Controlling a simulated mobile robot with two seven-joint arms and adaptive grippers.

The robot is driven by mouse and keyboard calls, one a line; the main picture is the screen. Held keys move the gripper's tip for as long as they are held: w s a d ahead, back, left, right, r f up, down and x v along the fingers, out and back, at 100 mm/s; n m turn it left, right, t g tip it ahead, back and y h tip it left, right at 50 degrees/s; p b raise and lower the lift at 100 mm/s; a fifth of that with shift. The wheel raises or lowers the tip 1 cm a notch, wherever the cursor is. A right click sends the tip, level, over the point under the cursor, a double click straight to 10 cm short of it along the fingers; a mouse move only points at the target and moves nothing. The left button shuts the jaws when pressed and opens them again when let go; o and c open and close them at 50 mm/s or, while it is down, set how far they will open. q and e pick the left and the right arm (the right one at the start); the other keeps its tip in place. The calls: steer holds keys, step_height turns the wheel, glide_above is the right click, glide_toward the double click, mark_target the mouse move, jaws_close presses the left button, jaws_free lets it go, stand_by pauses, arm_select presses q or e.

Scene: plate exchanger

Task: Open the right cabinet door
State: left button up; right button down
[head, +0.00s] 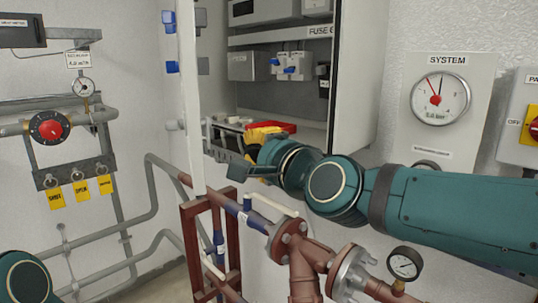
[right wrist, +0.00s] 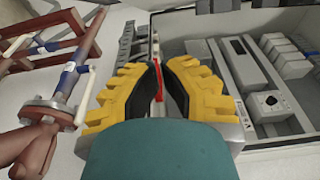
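A grey cabinet (head: 280,98) on the wall has an open front, and its inside shows. A narrow white upright panel edge (head: 190,100) stands at the left of the opening. A white upright panel (head: 362,75) with a dark edge bounds the right; I cannot tell whether it is the right door or the side wall. My right gripper (head: 253,150) is at the cabinet's lower edge, partly hidden by its own wrist. In the right wrist view its yellow fingers (right wrist: 157,75) are close together, with a thin white-and-red strip between or behind them; contact is unclear. My left gripper is out of view.
Brown pipes with a flange and a pressure gauge (head: 404,263) stand below and in front of the cabinet. A system gauge panel (head: 440,97) is right of it. Grey pipes and a red-knobbed valve (head: 49,128) are on the left wall.

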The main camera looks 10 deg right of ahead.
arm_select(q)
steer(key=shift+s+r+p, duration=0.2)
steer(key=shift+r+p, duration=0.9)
arm_select(e)
steer(key=a, duration=0.1)
steer(key=w+a, duration=0.1)
steer(key=a, duration=0.3)
steer(key=shift+w, duration=0.4)
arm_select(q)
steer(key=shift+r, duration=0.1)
arm_select(e)
steer(key=shift+a, duration=0.1)
